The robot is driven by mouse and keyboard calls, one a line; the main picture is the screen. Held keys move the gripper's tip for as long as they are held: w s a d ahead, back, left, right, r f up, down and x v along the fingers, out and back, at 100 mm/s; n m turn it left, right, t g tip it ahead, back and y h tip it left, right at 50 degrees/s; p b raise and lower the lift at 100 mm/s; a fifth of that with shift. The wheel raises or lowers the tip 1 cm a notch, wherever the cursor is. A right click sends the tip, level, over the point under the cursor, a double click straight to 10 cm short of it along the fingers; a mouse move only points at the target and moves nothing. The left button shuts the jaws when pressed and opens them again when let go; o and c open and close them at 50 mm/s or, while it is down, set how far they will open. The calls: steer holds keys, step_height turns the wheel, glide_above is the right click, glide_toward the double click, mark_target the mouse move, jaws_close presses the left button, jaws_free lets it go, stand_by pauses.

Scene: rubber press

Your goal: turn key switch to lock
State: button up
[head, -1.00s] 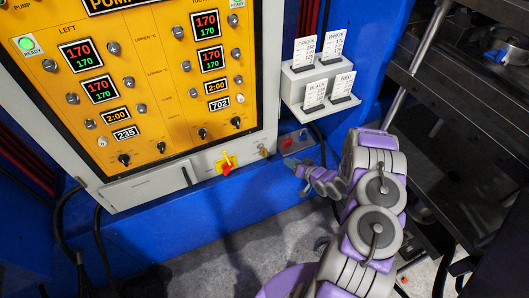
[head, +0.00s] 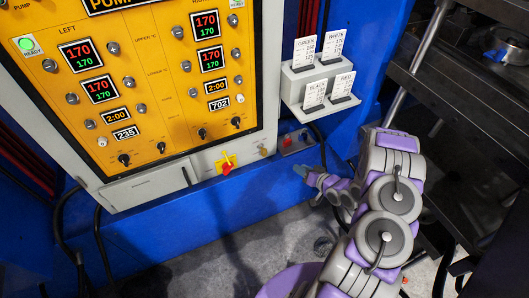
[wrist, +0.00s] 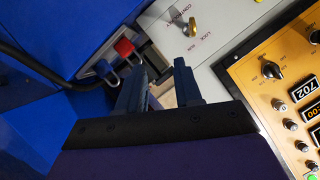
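The key switch (head: 264,151) is a small brass key on the pale strip below the yellow panel, right of the red and yellow rotary switch. In the wrist view the brass key (wrist: 190,27) stands up from the white plate, beside printing that includes LOCK and RUN. My gripper (head: 301,171) is in front of the blue base, below and right of the key. In the wrist view its two dark fingers (wrist: 160,68) are apart with a gap between them. They hold nothing that I can see. The key lies beyond the fingertips, not touched.
A grey box with a red part (head: 288,142) sits right of the key, and the red part also shows in the wrist view (wrist: 124,47). The red and yellow rotary switch (head: 226,165) is to its left. A card shelf (head: 318,85) hangs above. A dark metal rack stands at right.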

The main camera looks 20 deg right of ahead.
steer(key=v, duration=0.4)
steer(key=shift+s+d, duration=0.1)
steer(key=shift+s, duration=0.2)
steer(key=shift+r, duration=0.1)
stand_by(0.5)
steer(key=shift+s, duration=0.1)
steer(key=p+v, duration=0.3)
steer(key=v, duration=1.4)
